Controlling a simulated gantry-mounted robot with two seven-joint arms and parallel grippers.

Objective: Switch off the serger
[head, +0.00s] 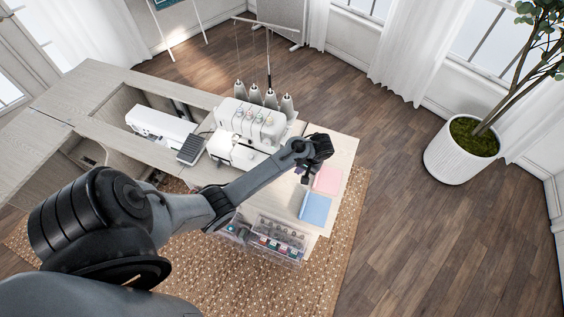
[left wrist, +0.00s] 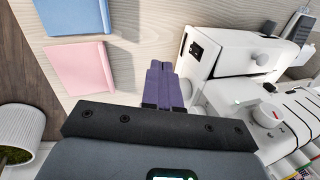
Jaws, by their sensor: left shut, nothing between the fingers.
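The serger (head: 249,124) is a white machine with several thread cones, standing on the light wood cabinet top. My left arm reaches across to its right side in the head view. My left gripper (head: 306,177) is beside the serger's right end, above the tabletop. In the left wrist view the gripper's purple fingers (left wrist: 163,84) are together and empty, pointing at the tabletop close to the serger's white body (left wrist: 228,50). A small dark panel (left wrist: 196,49), perhaps the switch, shows on the serger's end face, apart from the fingers. My right gripper is out of view.
A pink book (head: 327,180) and a blue book (head: 315,208) lie on the tabletop near the gripper. A white sewing machine (head: 160,125) sits in the cabinet opening to the left. A clear box of supplies (head: 277,243) is at the front. A potted plant (head: 462,150) stands at right.

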